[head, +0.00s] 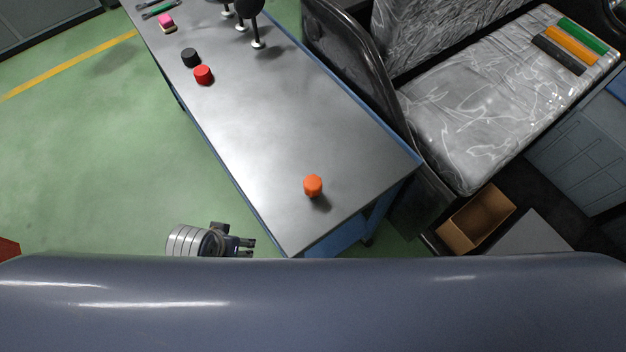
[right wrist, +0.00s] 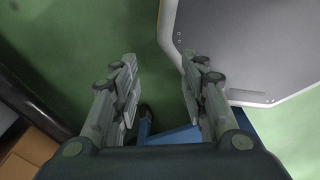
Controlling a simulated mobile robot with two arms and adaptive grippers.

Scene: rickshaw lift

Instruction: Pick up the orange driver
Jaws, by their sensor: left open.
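The orange driver (head: 313,186), a small orange faceted piece, stands on the near end of the grey-topped table (head: 275,125) in the head view. My left gripper (head: 250,247) is open and empty, below and to the left of the driver, just off the table's left edge over the green floor. My right gripper (right wrist: 159,62) shows in the right wrist view with its fingers apart and nothing between them. The driver is not visible in the right wrist view.
A red piece (head: 203,75) and a black piece (head: 191,57) stand farther up the table, with black items on stems beyond. A grey marbled seat (head: 470,115) is to the right, with an open cardboard box (head: 477,220) below it. The tabletop around the driver is clear.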

